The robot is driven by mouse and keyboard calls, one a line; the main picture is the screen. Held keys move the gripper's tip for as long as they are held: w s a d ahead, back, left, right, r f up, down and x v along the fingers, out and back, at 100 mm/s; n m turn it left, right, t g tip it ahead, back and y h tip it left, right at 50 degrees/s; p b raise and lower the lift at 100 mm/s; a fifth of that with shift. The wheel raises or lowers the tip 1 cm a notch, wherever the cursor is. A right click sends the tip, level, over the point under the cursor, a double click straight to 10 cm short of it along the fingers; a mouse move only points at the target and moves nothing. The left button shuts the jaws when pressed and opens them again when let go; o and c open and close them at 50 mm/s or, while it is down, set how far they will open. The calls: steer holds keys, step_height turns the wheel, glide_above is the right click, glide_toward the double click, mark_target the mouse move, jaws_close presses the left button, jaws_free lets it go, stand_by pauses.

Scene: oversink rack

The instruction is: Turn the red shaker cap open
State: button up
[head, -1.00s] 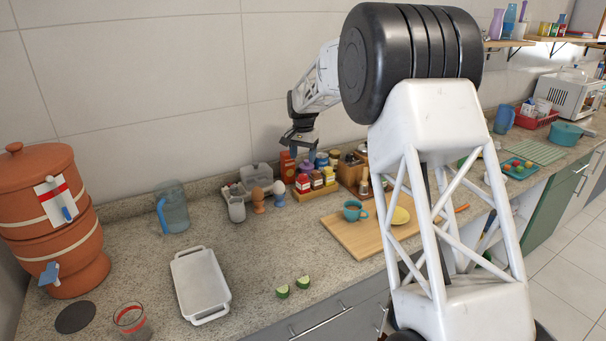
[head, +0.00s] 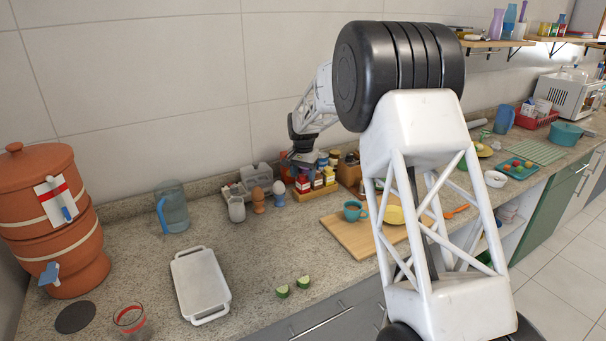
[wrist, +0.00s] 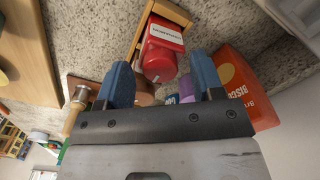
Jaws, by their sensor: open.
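The red shaker (wrist: 166,33) shows in the wrist view, with a white label and a red cap (wrist: 160,66) on the end towards me. It stands in a wooden rack with other jars; in the head view a small red jar with a label (head: 303,186) at the rack's left end appears to be it. My gripper (wrist: 161,67) is open, its two blue fingers on either side of the cap in the picture, with gaps on both sides. I cannot tell whether the fingertips are level with the cap. In the head view my gripper (head: 300,158) is above the rack's left end.
An orange biscuit box (wrist: 240,85) is close by the right finger in the wrist view. More jars (head: 330,175) stand right of the shaker. Wooden egg cups (head: 258,199) are to the left, and a board (head: 355,238) with a teal cup (head: 354,210) is in front.

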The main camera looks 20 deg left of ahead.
steer(key=c, duration=0.9)
steer(key=shift+c, duration=0.2)
steer(key=shift+n, duration=2.3)
steer(key=o, duration=0.9)
steer(key=shift+o, duration=0.2)
steer(key=shift+r, duration=0.1)
